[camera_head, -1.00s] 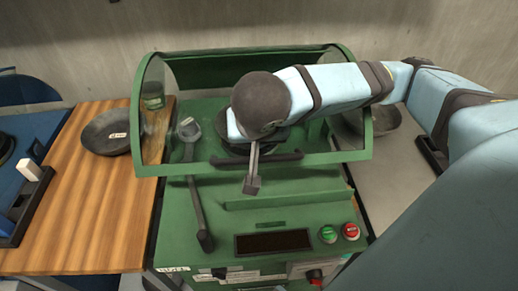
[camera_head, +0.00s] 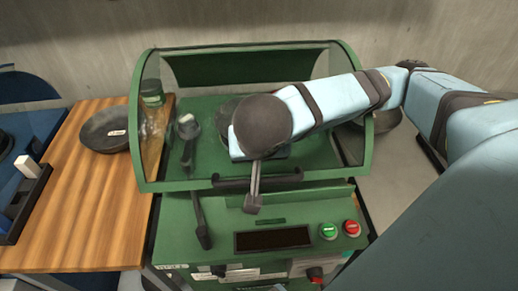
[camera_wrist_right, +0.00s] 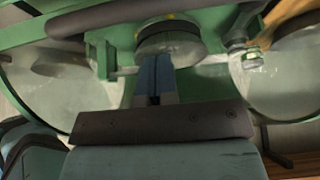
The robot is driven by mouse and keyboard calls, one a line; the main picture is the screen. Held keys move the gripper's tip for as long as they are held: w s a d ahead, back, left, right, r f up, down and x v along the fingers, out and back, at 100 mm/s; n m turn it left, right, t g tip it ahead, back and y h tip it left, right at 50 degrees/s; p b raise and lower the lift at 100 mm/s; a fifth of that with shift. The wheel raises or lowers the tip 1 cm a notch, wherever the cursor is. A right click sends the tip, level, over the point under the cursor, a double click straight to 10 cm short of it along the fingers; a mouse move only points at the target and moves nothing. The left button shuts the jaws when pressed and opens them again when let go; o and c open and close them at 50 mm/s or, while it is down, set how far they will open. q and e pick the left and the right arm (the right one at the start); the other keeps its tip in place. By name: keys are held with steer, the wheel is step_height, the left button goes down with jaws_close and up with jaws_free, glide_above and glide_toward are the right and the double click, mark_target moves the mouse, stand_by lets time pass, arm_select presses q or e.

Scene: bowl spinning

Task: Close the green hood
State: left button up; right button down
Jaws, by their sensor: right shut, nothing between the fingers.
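The green hood (camera_head: 160,187) is a green frame with clear panels over the green machine (camera_head: 185,225). Its front edge is low, just above the front panel, with a gap still visible below it. A dark handle bar (camera_head: 290,179) runs along that edge. My right gripper (camera_head: 253,204) points down in front of the handle, its fingers shut and empty. My arm hides part of the hood and handle. In the right wrist view the shut fingers (camera_wrist_right: 155,78) reach toward the green frame; whether they touch the handle I cannot tell. My left gripper is not in view.
A dark bowl (camera_head: 105,130) sits on the wooden table (camera_head: 85,215) at left. Another bowl (camera_head: 387,121) is partly hidden at right. A lever (camera_head: 201,225) stands at the machine's left. Green (camera_head: 328,231) and red (camera_head: 351,228) buttons are on the front panel.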

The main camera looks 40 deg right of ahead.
steer(key=shift+f, duration=0.3)
arm_select(q)
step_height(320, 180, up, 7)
steer(key=p, duration=1)
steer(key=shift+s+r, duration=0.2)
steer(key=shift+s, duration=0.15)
arm_select(e)
step_height(320, 180, up, 10)
steer(key=shift+w+r, duration=0.15)
steer(key=shift+r, duration=0.05)
